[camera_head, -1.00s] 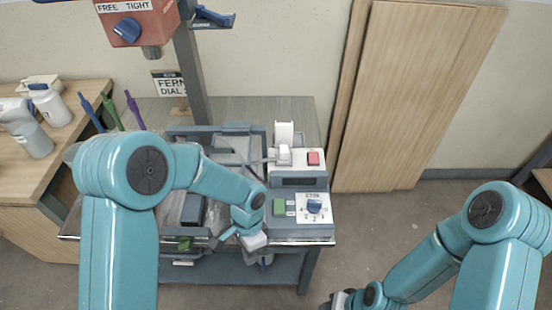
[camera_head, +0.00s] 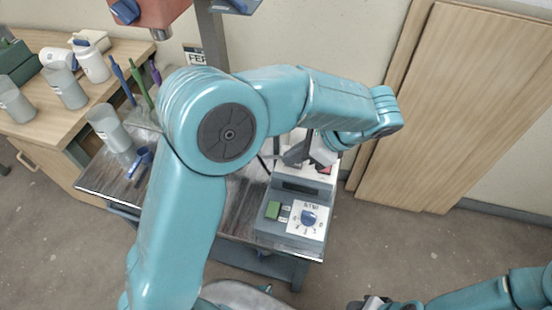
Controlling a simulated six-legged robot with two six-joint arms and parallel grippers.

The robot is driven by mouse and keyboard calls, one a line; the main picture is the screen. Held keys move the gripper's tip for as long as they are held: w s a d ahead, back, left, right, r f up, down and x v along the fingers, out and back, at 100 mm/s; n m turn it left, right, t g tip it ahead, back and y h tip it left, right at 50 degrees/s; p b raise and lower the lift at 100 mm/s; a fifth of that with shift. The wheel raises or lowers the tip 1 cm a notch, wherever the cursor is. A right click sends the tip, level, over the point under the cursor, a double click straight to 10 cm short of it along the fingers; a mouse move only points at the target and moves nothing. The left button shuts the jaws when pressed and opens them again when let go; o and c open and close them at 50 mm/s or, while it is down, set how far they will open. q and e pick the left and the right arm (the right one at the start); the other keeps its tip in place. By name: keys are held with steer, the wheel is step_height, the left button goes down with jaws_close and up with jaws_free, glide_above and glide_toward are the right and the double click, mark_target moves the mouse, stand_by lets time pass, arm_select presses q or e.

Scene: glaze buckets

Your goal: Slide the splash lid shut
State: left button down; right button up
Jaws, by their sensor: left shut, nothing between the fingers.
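I cannot make out the splash lid; my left arm covers much of the bench behind it. My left gripper (camera_head: 310,154) is shut and empty. It is over the back part of the grey control box (camera_head: 290,232), close to the red button (camera_head: 324,169); I cannot tell whether it touches. The box front has a green button (camera_head: 273,209) and a blue dial (camera_head: 308,217) on a white plate. My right gripper (camera_head: 370,303) is at the bottom edge, partly cut off, well away from the bench, and its jaws are unclear.
The grey bench top (camera_head: 242,205) shows bare left of the control box. A clear cup (camera_head: 108,127) and coloured tools stand at its left end. A wooden side table (camera_head: 40,125) holds bottles and cups. Wooden panels (camera_head: 455,115) lean on the wall at right. A red machine head (camera_head: 155,15) hangs above.

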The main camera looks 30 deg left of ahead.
arm_select(q)
steer(key=x, duration=1.1)
steer(key=s+a, duration=0.4)
steer(key=a, duration=1.2)
steer(key=shift+r, duration=0.1)
steer(key=d, duration=0.1)
steer(key=d+r, duration=0.1)
steer(key=d, duration=0.1)
steer(key=w+d, duration=0.1)
steer(key=shift+w+d+r, duration=0.15)
steer(key=shift+d+r, duration=0.15)
steer(key=v, duration=0.8)
steer(key=shift+r, duration=0.35)
steer(key=shift+d, duration=0.15)
